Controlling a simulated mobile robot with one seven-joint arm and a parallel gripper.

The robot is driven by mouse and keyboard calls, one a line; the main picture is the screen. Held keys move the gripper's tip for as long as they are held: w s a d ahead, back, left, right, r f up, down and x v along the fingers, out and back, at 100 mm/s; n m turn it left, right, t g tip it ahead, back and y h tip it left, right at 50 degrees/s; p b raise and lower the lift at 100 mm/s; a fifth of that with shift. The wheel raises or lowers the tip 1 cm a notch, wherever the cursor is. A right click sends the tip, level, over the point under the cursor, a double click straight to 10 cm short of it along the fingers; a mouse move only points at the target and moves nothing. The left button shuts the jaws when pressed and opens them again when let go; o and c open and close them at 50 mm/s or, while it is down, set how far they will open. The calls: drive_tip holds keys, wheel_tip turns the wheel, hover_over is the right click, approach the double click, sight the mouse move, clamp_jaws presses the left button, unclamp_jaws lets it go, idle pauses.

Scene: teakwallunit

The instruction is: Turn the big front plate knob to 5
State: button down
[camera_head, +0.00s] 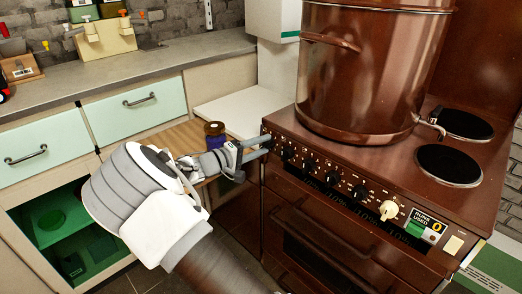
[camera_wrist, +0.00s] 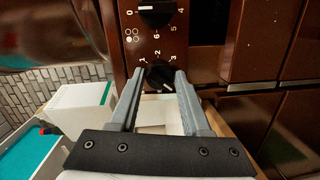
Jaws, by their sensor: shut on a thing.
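The brown cooker (camera_head: 345,170) has a row of dark knobs along its front panel. My gripper (camera_head: 262,147) reaches in from the left to the leftmost end of this row. In the wrist view, my gripper (camera_wrist: 157,75) has its two grey fingers on either side of a black knob (camera_wrist: 160,77), shut on it. A pale mark shows on the knob's lower right part. White digits are printed around it, partly hidden by the fingers. A second black knob (camera_wrist: 157,14) sits above it, with a printed symbol of small circles (camera_wrist: 132,35) between them. In the head view, the gripped knob is hidden.
A large copper-coloured pot (camera_head: 370,75) stands on the cooker's left side, with two black plates (camera_head: 450,165) bare at right. A cream knob (camera_head: 389,210) is further right. A purple-and-brown jar (camera_head: 214,135) stands behind my gripper. A grey worktop (camera_head: 150,65) with drawers is at left.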

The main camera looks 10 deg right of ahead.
drive_tip(key=shift+r+m, duration=0.15)
drive_tip(key=shift+m, duration=0.15)
idle(0.4)
drive_tip(key=shift+c, duration=2)
unclamp_jaws()
drive_tip(key=shift+a, duration=0.1)
drive_tip(key=p+v, duration=0.4)
drive_tip(key=v, duration=1.3)
drive_tip(key=shift+s, duration=0.2)
